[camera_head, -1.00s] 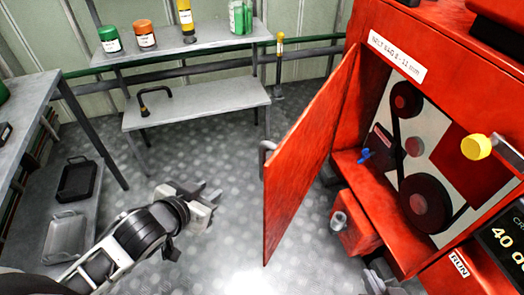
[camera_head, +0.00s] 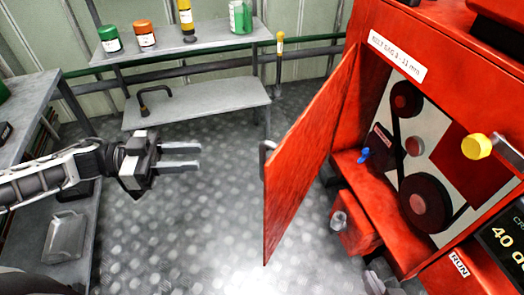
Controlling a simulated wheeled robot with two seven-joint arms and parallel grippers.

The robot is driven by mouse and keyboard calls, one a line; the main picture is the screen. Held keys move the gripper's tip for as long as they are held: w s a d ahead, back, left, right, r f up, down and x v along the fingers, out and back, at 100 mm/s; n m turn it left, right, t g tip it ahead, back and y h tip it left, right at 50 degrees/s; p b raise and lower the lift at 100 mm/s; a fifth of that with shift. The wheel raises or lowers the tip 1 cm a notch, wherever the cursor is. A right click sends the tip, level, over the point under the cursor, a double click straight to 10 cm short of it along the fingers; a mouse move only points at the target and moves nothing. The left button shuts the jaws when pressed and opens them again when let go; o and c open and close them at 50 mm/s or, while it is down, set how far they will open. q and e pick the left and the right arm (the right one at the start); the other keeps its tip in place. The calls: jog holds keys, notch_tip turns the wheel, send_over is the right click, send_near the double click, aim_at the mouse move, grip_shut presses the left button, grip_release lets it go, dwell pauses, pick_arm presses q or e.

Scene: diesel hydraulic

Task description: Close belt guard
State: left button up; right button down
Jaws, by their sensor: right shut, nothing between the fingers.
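The red belt guard door (camera_head: 308,160) is swung open and stands out from the red machine (camera_head: 440,40) on its left side. Its small grey handle (camera_head: 265,152) shows at the door's left edge. The belt (camera_head: 395,140) and dark pulleys (camera_head: 426,203) behind it are exposed. My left gripper (camera_head: 197,157) is open and empty, left of the door, with its fingers pointing right toward the handle and a clear gap between. My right gripper (camera_head: 374,277) shows only partly at the bottom edge, below the machine's opening, and is shut and empty.
A blue knob (camera_head: 364,155) sits inside the opening and a yellow knob (camera_head: 477,146) at its right. A red box (camera_head: 355,226) juts out below. A bench (camera_head: 190,45) with jars stands behind; a grey table (camera_head: 30,105) is at left. Floor left of the door is clear.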

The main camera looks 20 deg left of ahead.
aim_at(262, 153)
pick_arm(q)
jog(key=p+x, duration=0.1)
jog(key=x, duration=1.3)
jog(key=shift+w+d, duration=0.1)
jog(key=shift+d, duration=0.15)
grip_shut()
